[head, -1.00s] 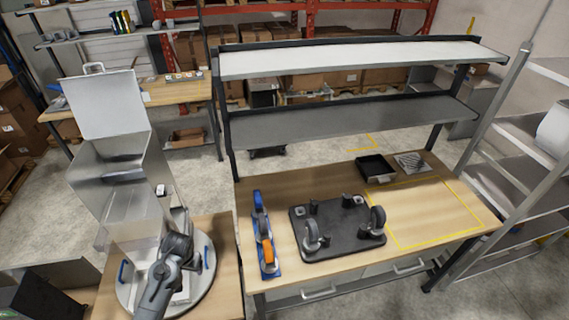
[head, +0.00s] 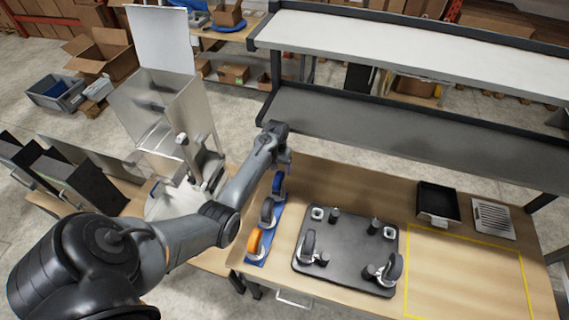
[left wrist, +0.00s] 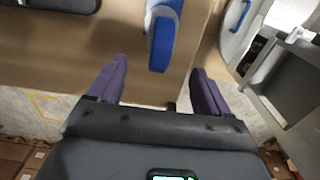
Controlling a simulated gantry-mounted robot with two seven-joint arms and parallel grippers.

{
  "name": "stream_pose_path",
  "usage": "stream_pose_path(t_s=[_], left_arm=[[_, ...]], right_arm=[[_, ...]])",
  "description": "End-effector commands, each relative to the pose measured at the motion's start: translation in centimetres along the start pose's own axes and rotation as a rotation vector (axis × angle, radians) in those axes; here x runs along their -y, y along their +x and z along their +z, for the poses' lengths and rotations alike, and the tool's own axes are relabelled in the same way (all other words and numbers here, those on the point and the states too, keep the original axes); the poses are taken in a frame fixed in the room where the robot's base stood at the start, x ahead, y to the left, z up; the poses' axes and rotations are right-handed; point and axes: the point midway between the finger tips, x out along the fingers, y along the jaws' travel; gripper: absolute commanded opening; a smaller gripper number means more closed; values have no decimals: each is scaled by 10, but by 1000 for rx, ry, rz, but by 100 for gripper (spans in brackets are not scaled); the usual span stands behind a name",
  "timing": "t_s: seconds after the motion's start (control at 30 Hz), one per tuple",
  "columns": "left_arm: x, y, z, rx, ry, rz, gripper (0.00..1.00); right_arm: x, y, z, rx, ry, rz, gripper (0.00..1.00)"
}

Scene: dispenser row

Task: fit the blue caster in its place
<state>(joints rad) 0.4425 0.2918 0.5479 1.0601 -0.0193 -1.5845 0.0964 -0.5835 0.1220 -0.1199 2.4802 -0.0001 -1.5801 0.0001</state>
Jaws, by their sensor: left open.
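The blue caster (head: 278,184) stands at the far end of a blue rack (head: 256,262) on the workbench, behind a grey caster (head: 267,212) and an orange caster (head: 254,243). Its blue wheel (left wrist: 160,46) also shows in the left wrist view. My left gripper (left wrist: 158,86) is open, with purple fingers on either side of empty space just short of the wheel, not touching it. A black base plate (head: 345,263) lies right of the rack; two grey-wheeled casters (head: 308,246) stand on its front part, with small fittings at its rear corners. My right gripper is out of view.
A black tray (head: 438,202) and a slotted metal plate (head: 493,219) lie at the bench's back right. A yellow outlined area (head: 465,275) is bare. A shelf (head: 390,125) overhangs the back; a metal dispenser (head: 165,110) stands left.

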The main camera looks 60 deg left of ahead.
Motion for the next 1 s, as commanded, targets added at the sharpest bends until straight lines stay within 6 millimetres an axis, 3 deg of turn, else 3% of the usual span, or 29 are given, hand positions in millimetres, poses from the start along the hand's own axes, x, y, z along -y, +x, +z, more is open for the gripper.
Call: stream_pose_path(t_s=[0.23,0.7,1.0], left_arm=[[0,26,1,2,1,0,79],[0,89,1,0,1,-1,79],[0,103,1,1,1,-1,79]], right_arm=[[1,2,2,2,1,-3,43],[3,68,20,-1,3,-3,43],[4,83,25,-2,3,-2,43]])
